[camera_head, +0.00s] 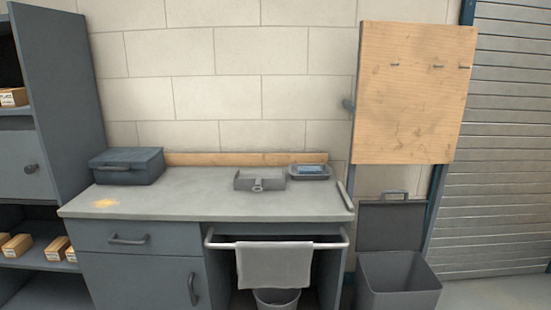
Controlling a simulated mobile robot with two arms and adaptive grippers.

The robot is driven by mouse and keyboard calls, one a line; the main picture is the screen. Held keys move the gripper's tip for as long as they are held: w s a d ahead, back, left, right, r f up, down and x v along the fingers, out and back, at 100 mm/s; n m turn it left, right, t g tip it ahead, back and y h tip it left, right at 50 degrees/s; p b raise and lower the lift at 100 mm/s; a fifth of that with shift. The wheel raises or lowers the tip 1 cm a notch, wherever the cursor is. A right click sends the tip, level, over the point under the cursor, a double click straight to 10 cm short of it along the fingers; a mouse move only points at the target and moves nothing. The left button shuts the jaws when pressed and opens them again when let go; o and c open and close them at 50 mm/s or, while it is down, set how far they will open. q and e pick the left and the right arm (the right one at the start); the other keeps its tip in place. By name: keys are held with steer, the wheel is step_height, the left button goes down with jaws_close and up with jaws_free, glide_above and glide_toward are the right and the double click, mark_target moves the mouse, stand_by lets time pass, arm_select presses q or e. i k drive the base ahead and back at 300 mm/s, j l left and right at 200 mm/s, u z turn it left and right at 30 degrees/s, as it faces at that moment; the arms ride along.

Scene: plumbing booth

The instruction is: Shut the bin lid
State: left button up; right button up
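A dark grey bin (398,283) stands on the floor to the right of the workbench, its top open. Its lid (391,226) is raised upright at the back of the opening, against the wall side. A small handle (394,194) shows at the lid's upper edge. The inside of the bin looks dark, and its lower part is cut off by the picture's bottom edge. Neither of my grippers is in the head view.
The workbench (200,205) is on the left, with a toolbox (127,166) and trays. A towel (274,264) hangs on its front rail. A wooden board (412,95) is above the bin. A shutter (500,150) and some open floor (490,290) are at right.

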mark_target(383, 225)
steer(key=i+l+z, duration=0.7)
